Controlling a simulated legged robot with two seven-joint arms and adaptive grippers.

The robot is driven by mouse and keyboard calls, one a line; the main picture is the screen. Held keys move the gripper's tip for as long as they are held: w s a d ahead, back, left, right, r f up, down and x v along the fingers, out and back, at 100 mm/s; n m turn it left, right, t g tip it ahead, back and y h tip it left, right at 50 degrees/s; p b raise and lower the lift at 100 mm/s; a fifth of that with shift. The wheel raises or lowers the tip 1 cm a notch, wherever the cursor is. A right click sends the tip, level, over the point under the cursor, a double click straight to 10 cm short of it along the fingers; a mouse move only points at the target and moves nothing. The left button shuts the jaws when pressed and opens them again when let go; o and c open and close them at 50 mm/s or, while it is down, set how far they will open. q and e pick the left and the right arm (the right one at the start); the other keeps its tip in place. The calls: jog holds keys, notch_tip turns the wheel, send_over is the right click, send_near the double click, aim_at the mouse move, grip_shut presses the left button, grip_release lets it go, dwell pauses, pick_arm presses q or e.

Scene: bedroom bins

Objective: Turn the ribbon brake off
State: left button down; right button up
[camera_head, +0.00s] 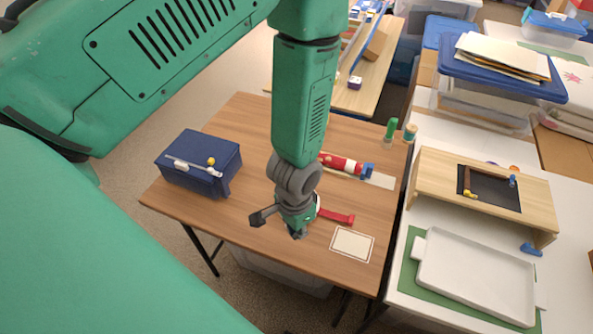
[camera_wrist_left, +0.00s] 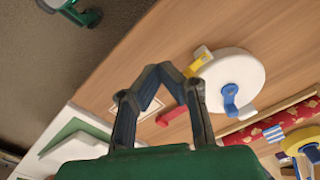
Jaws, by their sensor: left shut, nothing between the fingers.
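My left gripper (camera_head: 296,233) points down over the wooden table, just left of a red lever (camera_head: 338,217). In the wrist view its dark fingers (camera_wrist_left: 165,72) meet at the tips, shut and empty. The red lever (camera_wrist_left: 171,115) shows there just beyond the fingers. A white disc (camera_wrist_left: 232,80) beside it carries a yellow piece (camera_wrist_left: 200,61) and a blue piece (camera_wrist_left: 231,98); my arm hides the disc in the head view. A red patterned roll (camera_head: 340,164) lies behind the gripper, with a blue end piece (camera_head: 368,171). I cannot tell which part is the ribbon brake. My right gripper is not seen.
A navy box (camera_head: 200,160) with a white bar and yellow knob stands at the table's left. A pale card (camera_head: 352,244) lies near the front right. A side table at right holds a wooden stand (camera_head: 435,185) and a white tray (camera_head: 475,277). The table's front left is clear.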

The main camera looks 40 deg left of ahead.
pick_arm(q)
notch_tip(320, 180, up, 5)
jog(key=p, duration=0.4)
jog(key=shift+r, duration=0.2)
dwell(0.3)
jog(key=s+a+f+n+b, duration=0.1)
jog(key=s+a+f+b, duration=0.1)
jog(key=s+f+b, duration=0.5)
jog(key=s+a+f+n+b, duration=0.1)
jog(key=s+a+f+b, duration=0.2)
jog(key=s+f+b, duration=0.3)
notch_tip(320, 180, down, 5)
jog(key=shift+s+a+f+n+t+b, duration=0.1)
jog(key=shift+s+a+n+t+b, duration=0.25)
jog(key=shift+b, duration=0.65)
jog(key=shift+d, duration=0.15)
